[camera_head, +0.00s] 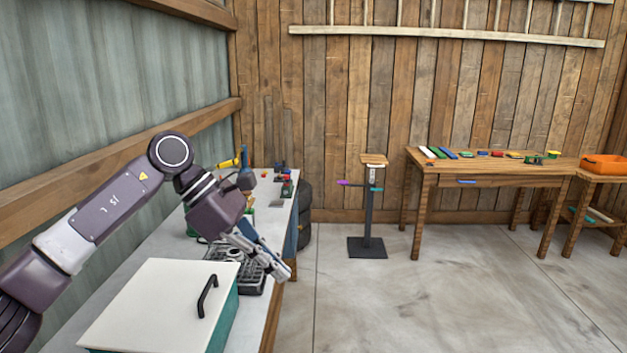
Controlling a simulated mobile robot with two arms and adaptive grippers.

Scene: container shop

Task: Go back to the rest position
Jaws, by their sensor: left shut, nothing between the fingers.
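My left arm comes in from the left and reaches over the long workbench (140,270). My left gripper (284,272) is shut and empty. It points down and to the right, near the bench's right edge, above and beside a dark tray-like item (253,279). Part of that item is hidden behind the gripper. My right gripper is not in the picture.
A white-lidded teal box (160,308) with a black handle stands on the near bench. Tools lie farther back on it. Dark tyres (305,210), a black stand (367,215), a wooden table (480,170) and an orange bin (603,165) stand beyond. The middle floor is clear.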

